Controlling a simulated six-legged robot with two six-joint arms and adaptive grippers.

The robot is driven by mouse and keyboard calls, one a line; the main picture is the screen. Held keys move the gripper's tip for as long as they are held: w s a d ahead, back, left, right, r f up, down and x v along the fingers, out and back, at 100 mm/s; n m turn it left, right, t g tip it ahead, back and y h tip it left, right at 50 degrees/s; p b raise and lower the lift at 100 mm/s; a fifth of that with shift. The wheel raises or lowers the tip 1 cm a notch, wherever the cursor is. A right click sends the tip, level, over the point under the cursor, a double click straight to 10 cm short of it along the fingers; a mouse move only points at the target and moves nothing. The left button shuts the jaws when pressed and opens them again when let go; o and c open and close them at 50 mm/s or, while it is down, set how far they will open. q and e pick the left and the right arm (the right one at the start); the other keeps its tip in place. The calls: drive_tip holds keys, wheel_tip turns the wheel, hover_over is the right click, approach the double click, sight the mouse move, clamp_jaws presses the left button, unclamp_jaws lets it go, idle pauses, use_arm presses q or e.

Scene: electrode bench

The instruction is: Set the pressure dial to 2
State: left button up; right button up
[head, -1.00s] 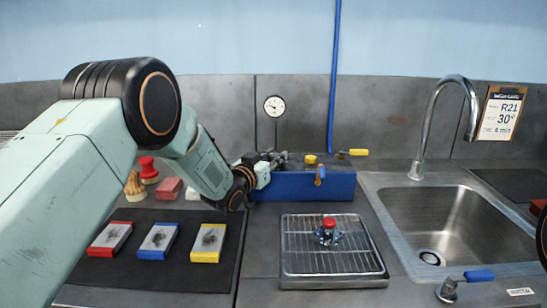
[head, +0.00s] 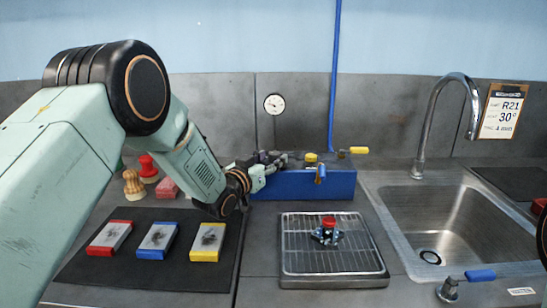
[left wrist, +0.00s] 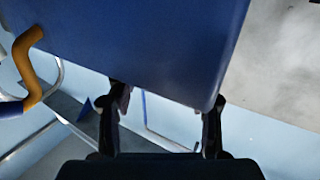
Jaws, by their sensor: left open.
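A round white pressure gauge (head: 274,104) with a small needle stands on a thin stem behind the blue box (head: 300,186). Its numbers are too small to read. I cannot make out a numbered dial on the box; the box's top left is partly hidden by my left gripper (head: 272,160). That gripper is open, at the top left of the box. In the left wrist view its two fingers (left wrist: 168,102) are spread at the edge of the box's blue surface (left wrist: 130,40). Whether they touch it I cannot tell. My right gripper does not show.
A yellow knob (head: 311,158), a yellow-handled valve (head: 354,151) and a blue handle (head: 320,174) are on the box. A wire rack tray (head: 355,270) holds a red-topped part (head: 328,230). A sink (head: 450,225) is right; several coloured blocks (head: 157,240) lie left on a dark mat.

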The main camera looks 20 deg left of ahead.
sight(271, 157)
use_arm(q)
drive_tip(key=v, duration=0.4)
drive_tip(key=shift+r, duration=0.1)
drive_tip(key=shift+s+a, duration=0.1)
drive_tip(key=shift+s, duration=0.45)
drive_tip(key=shift+s, duration=0.1)
